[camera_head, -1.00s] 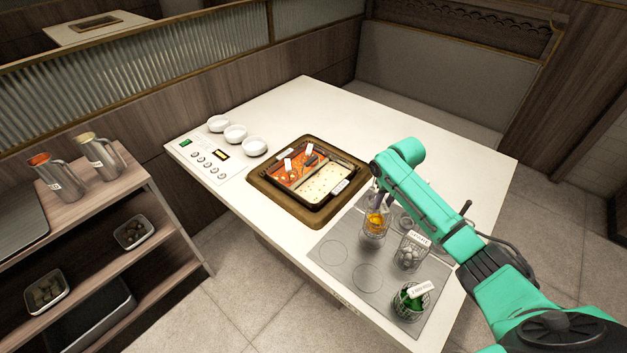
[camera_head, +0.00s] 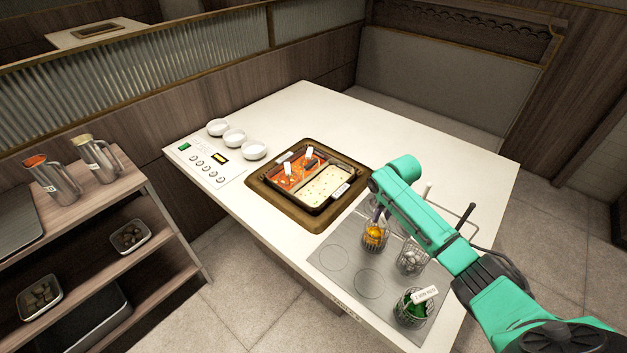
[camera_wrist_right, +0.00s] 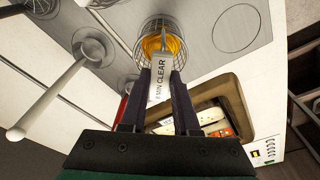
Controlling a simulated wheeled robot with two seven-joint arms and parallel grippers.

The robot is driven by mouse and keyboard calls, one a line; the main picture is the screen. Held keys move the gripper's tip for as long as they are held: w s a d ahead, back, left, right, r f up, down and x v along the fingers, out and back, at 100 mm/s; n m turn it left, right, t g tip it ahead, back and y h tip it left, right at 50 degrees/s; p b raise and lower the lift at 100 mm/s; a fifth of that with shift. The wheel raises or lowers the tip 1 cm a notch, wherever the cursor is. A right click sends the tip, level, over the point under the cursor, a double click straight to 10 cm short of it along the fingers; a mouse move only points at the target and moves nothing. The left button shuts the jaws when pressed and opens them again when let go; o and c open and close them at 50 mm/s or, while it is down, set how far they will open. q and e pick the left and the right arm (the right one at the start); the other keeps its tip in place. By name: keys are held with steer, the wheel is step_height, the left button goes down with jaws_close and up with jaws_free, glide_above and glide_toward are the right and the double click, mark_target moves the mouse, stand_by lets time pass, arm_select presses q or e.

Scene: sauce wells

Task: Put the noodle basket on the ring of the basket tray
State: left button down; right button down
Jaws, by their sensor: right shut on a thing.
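Empty circular rings (camera_head: 335,257) show on the tray left of the basket. I cannot tell whether the basket's bottom touches the tray or which ring lies under it. My left gripper is not in view.
A basket of grey pieces (camera_head: 411,260) and one with green contents (camera_head: 414,310) stand right of the noodle basket. The divided sauce pot (camera_head: 327,187) sits in a brown frame behind left. Three white bowls (camera_head: 234,137) stand beyond. The table's far right is clear.

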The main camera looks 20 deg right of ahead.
steer(key=shift+f, duration=0.1)
jaws_free()
stand_by(0.4)
stand_by(0.3)
step_height(320, 180, up, 3)
steer(key=p, duration=0.4)
step_height(320, 180, up, 3)
steer(key=p, duration=0.2)
steer(key=shift+f+p, duration=0.1)
steer(key=shift+p, duration=0.3)
step_height(320, 180, up, 5)
steer(key=shift+r, duration=0.1)
